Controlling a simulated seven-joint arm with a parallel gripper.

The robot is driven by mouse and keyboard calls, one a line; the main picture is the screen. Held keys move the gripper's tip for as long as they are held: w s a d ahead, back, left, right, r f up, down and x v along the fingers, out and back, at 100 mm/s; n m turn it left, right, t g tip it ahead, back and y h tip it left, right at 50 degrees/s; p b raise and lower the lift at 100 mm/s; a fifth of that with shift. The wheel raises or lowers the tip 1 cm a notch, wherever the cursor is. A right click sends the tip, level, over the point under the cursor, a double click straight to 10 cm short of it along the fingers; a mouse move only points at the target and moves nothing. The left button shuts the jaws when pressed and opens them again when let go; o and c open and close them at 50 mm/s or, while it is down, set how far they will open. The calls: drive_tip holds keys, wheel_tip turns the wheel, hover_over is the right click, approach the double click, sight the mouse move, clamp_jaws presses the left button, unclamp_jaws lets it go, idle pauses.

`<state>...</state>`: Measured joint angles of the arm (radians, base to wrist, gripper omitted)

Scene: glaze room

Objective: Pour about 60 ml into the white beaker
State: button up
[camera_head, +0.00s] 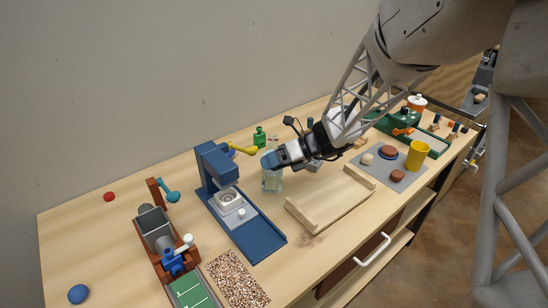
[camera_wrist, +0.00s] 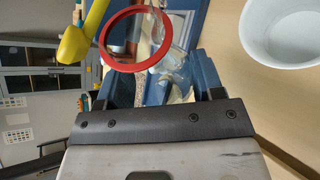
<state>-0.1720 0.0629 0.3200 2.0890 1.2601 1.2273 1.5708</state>
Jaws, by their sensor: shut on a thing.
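My gripper (camera_head: 268,161) is shut on a clear glass vessel (camera_head: 272,181), just right of the blue press. In the wrist view the vessel's red rim (camera_wrist: 104,40) shows its round mouth between and beyond the fingers (camera_wrist: 158,92). The vessel looks roughly upright in the head view; I cannot tell whether its base touches the table, or how much liquid it holds. A white, round, open container (camera_wrist: 285,35), seemingly the white beaker, is at the wrist view's upper right, apart from the fingers. I cannot make it out in the head view.
The blue press (camera_head: 245,220) with its yellow lever (camera_head: 241,150) stands close left. A green bottle (camera_head: 259,137) is behind. A wooden tray (camera_head: 331,205) lies front right. The table's back left is mostly clear.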

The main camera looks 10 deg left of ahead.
sight(273, 173)
drive_tip(key=shift+w+f+n+t, duration=0.2)
drive_tip(key=shift+f+n+t, duration=0.2)
drive_tip(key=shift+f+n, duration=0.1)
drive_tip(key=shift+s+r+n+t, duration=0.25)
drive_tip(key=shift+n+t, duration=0.15)
drive_tip(key=shift+t, duration=0.1)
drive_tip(key=shift+s+f+n+t, duration=0.15)
drive_tip(key=shift+f+n+t, duration=0.35)
drive_tip(key=shift+f+n, duration=0.15)
drive_tip(key=shift+s+f+n+t, duration=0.1)
drive_tip(key=shift+f+n+t, duration=0.45)
drive_tip(key=shift+f, duration=0.2)
drive_tip(key=shift+s+f+n+t+y, duration=0.1)
drive_tip(key=shift+n+t+y, duration=0.2)
drive_tip(key=shift+n, duration=0.1)
drive_tip(key=shift+n, duration=0.3)
